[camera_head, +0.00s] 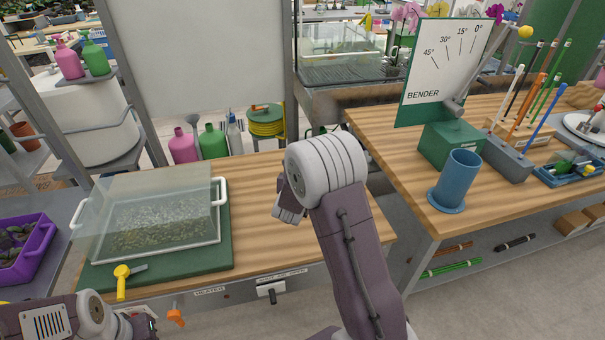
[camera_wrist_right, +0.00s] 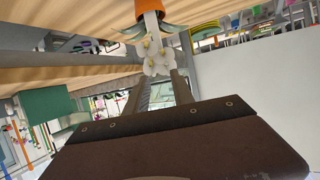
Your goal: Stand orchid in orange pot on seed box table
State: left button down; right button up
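The orchid in the orange pot (camera_wrist_right: 165,22) shows at the top of the right wrist view, which looks upside down. Its white flowers (camera_wrist_right: 154,58) hang between and in front of my right gripper's fingers (camera_wrist_right: 160,85), which stand apart; their tips are partly hidden. In the head view my right gripper (camera_head: 289,208) is over the wooden seed box table (camera_head: 270,245), and my arm hides the orchid. The seed box (camera_head: 165,247) stands on a green mat at that table's left, its clear lid raised. My left gripper (camera_head: 143,325) is at the lower left, fingers unclear.
A yellow-handled tool (camera_head: 122,280) is at the mat's front edge. Switches line the table front. The right-hand bench (camera_head: 400,150) holds a blue cup (camera_head: 459,178), the bender board (camera_head: 440,70) and racks of sticks. Wood right of the mat looks clear.

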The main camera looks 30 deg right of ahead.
jog(key=s+a+f+n+g+y, duration=0.2)
jog(key=s+a+y, duration=0.2)
jog(key=s+a, duration=0.25)
jog(key=s+a+f+n+g+y, duration=0.2)
jog(key=s+a+f+n+y, duration=0.15)
jog(key=s+a, duration=0.35)
jog(key=s+a+n+g, duration=0.1)
jog(key=s+g, duration=0.4)
jog(key=s, duration=0.8)
jog(key=shift+s+a+f+g+y, duration=0.25)
jog(key=shift+s+f+g+y, duration=0.1)
jog(key=shift+s+f+g, duration=0.05)
